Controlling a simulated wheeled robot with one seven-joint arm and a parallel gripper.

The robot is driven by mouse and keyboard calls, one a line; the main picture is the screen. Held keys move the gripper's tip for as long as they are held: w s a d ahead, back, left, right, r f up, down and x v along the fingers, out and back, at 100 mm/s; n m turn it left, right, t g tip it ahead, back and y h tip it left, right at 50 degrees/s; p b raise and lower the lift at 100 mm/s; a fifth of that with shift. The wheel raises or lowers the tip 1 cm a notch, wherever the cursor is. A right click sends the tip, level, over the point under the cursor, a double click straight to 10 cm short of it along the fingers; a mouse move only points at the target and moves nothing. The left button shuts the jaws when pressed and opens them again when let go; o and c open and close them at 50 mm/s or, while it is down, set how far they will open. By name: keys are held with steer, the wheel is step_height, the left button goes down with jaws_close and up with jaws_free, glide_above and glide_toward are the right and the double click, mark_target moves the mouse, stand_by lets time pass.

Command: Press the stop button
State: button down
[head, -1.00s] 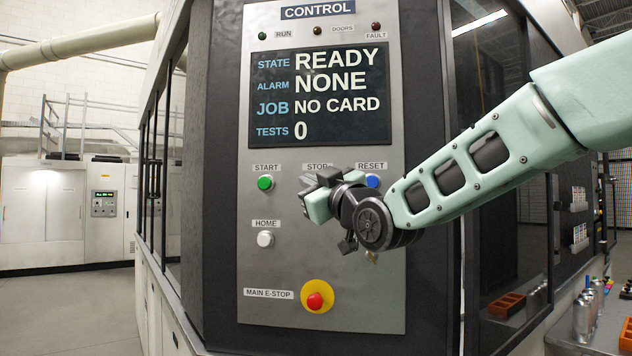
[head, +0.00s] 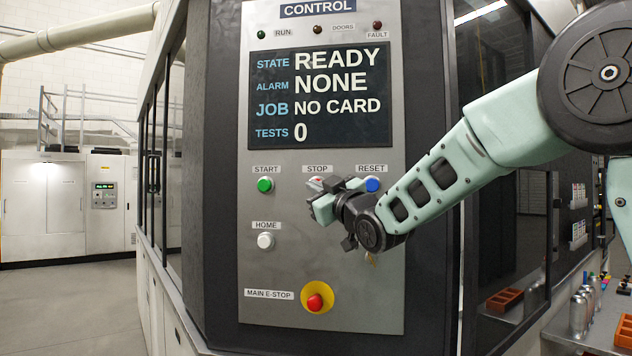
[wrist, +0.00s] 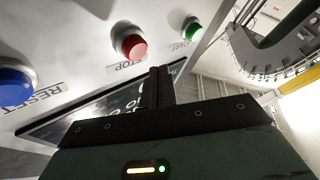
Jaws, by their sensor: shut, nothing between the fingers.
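The red stop button (wrist: 130,43) stands out from the grey panel in the wrist view, with its STOP label upside down beside it. In the head view my gripper covers most of the button below the STOP label (head: 317,169). My gripper (wrist: 161,72) is shut with nothing between the fingers. In the wrist view its fingertips appear close to the stop button, a little to its right and below, with no clear contact. In the head view my gripper (head: 318,194) is in front of the panel at the stop button.
The green start button (head: 265,184) is left of my gripper, and the blue reset button (head: 372,184) is close on its right. The white home button (head: 265,240) and red main e-stop (head: 315,302) are lower. The screen (head: 320,95) reads READY, alarm NONE.

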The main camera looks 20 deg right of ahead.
steer(key=shift+w+d+f, duration=0.1)
steer(key=shift+w+d, duration=0.2)
steer(key=shift+w, duration=0.3)
steer(key=shift+w+d, duration=0.1)
stand_by(1.6)
steer(key=shift+w+d+b, duration=0.15)
steer(key=shift+w+b, duration=0.15)
steer(key=shift+w+d, duration=0.4)
steer(key=shift+w, duration=0.4)
stand_by(1.1)
steer(key=shift+s, duration=0.1)
steer(key=shift+s+a+b, duration=0.3)
steer(key=shift+s+b, duration=0.2)
steer(key=shift+s, duration=0.05)
steer(key=shift+s+a+b, duration=0.3)
steer(key=shift+s+b, duration=0.15)
steer(key=shift+s, duration=0.1)
steer(key=shift+s+a+b, duration=0.4)
steer(key=shift+s+b, duration=0.2)
steer(key=shift+s, duration=0.15)
steer(key=shift+s+a+b, duration=0.35)
steer(key=shift+s+b, duration=0.3)
steer(key=shift+s, duration=0.1)
steer(key=shift+s+a+b, duration=0.4)
steer(key=shift+s+b, duration=0.2)
steer(key=shift+s, duration=0.15)
